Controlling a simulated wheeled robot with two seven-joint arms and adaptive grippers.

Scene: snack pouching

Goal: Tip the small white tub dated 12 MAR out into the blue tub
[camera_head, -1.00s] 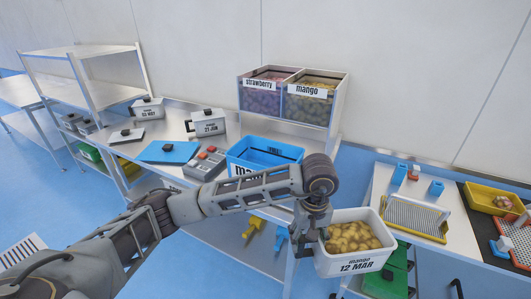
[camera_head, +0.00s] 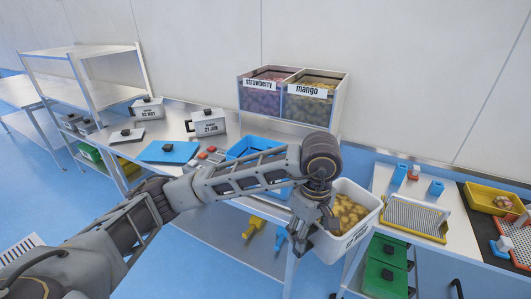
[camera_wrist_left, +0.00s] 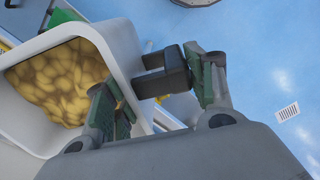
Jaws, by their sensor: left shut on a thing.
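The small white tub (camera_head: 330,251) hangs in the air at the front edge of the counter, right of the blue tub. It holds yellow mango pieces (camera_head: 348,211), and its label is seen at a slant. My left gripper (camera_head: 322,218) is at the tub's left side. In the left wrist view the jaws (camera_wrist_left: 155,90) are shut on the tub's black handle (camera_wrist_left: 165,73), and the pieces are still inside the white tub (camera_wrist_left: 118,42). The blue tub (camera_head: 241,147) stands on the counter, its front largely hidden by my left arm. My right gripper is out of view.
Bins labelled strawberry (camera_head: 262,102) and mango (camera_head: 305,108) stand behind the blue tub. Two lidded white tubs (camera_head: 208,123) and a blue lid (camera_head: 168,152) lie to the left. A yellow-rimmed tray (camera_head: 414,219) is on the right table. Green bins (camera_head: 385,277) stand below.

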